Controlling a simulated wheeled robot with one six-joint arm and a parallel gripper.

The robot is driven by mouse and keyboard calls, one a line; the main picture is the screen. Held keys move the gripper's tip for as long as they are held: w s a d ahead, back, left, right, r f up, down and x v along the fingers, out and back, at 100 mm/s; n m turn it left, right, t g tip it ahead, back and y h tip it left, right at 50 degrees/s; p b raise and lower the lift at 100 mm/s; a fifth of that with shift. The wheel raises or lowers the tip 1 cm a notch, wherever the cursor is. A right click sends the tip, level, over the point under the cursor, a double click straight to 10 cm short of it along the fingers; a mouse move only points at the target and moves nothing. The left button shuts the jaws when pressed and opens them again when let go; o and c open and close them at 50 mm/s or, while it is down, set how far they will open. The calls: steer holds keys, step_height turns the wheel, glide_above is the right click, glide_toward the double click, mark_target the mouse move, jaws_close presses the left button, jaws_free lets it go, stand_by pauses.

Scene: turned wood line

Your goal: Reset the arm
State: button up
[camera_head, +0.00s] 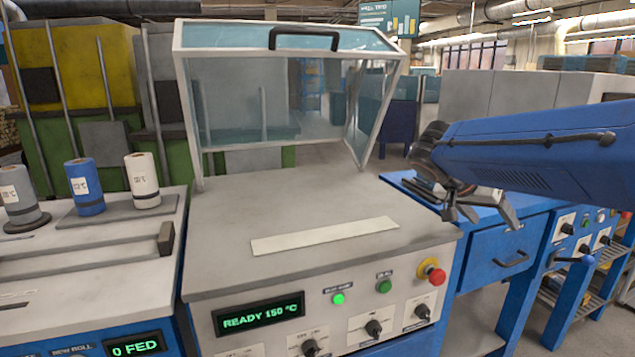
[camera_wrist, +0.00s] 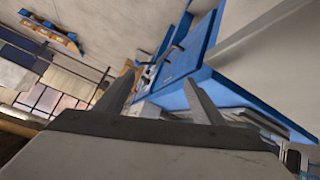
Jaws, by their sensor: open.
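My blue arm (camera_head: 540,150) reaches in from the right in the head view. My gripper (camera_head: 482,215) hangs at its end, over the blue bench (camera_head: 410,182) just right of the grey machine (camera_head: 300,230). Its two fingers are spread and nothing shows between them. In the wrist view the fingers of my gripper (camera_wrist: 160,100) stand apart, with a blue bench (camera_wrist: 205,50) and the floor beyond them, tilted. Whether the gripper touches the bench cannot be told.
The machine's clear lid (camera_head: 290,95) stands raised. A pale strip (camera_head: 325,235) lies on its top; its display (camera_head: 258,314) reads READY 150 °C. Left, a blue roll (camera_head: 85,187) and a white roll (camera_head: 143,180) stand on another machine. An emergency knob (camera_head: 431,271) sits on the front.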

steer(key=s+a+f+n+y, duration=0.4)
steer(key=s+f, duration=0.4)
steer(key=s, duration=0.4)
steer(key=s+a+f+n+t+y, duration=0.1)
steer(key=s+a+f+n+y, duration=0.4)
steer(key=s+f, duration=0.3)
steer(key=s, duration=0.4)
steer(key=shift+a+f+n, duration=0.15)
steer(key=shift+a+n, duration=0.2)
steer(key=shift+n, duration=0.05)
steer(key=shift+s, duration=0.1)
